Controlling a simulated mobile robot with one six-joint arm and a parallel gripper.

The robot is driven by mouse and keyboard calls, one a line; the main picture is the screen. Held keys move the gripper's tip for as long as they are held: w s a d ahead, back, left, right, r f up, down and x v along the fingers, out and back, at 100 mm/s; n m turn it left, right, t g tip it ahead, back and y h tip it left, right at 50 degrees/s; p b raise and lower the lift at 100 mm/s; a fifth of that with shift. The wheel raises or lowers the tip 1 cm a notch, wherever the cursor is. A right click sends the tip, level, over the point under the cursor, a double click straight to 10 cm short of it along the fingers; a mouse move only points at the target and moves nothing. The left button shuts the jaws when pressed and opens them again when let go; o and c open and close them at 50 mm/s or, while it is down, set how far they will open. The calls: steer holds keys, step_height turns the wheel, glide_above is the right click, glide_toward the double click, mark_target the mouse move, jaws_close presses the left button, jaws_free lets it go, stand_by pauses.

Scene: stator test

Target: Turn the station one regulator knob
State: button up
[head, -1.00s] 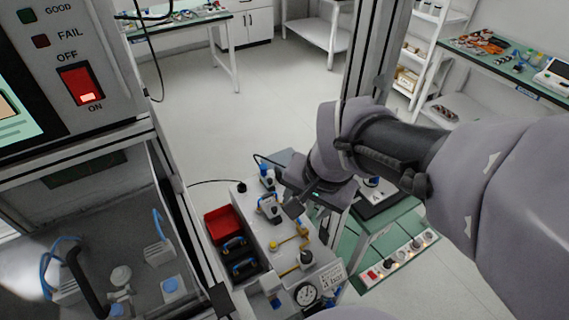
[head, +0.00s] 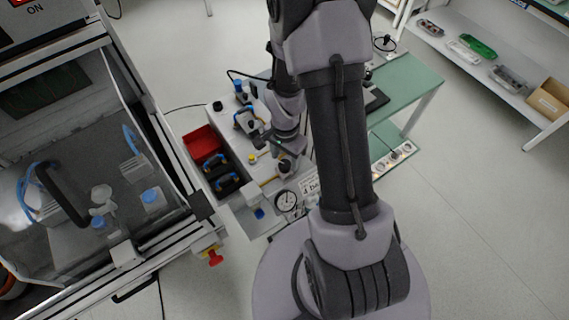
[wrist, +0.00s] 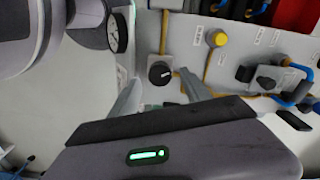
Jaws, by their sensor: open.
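A black regulator knob (wrist: 160,73) with a white pointer line sits on a white panel in the wrist view. In the head view it is the dark knob (head: 285,165) near the panel's front, behind a round dial gauge (head: 286,200). My gripper (wrist: 160,79) is open; its two grey fingers are left and right of the knob in the wrist picture. I cannot tell whether they touch it or how high they are above it. In the head view my wrist hangs over the panel and hides part of it.
The gauge (wrist: 118,32) is left of the knob in the wrist view. A yellow button (wrist: 217,38), brass pipes and blue-handled valves are close by on the right. A red bin (head: 200,141) and an enclosed test cabinet (head: 100,200) stand left of the panel in the head view.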

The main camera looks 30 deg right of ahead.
steer(key=shift+f, duration=0.95)
jaws_close()
steer(key=shift+n, duration=0.3)
steer(key=n, duration=0.4)
steer(key=shift+n+b, duration=0.3)
steer(key=shift+n, duration=2.2)
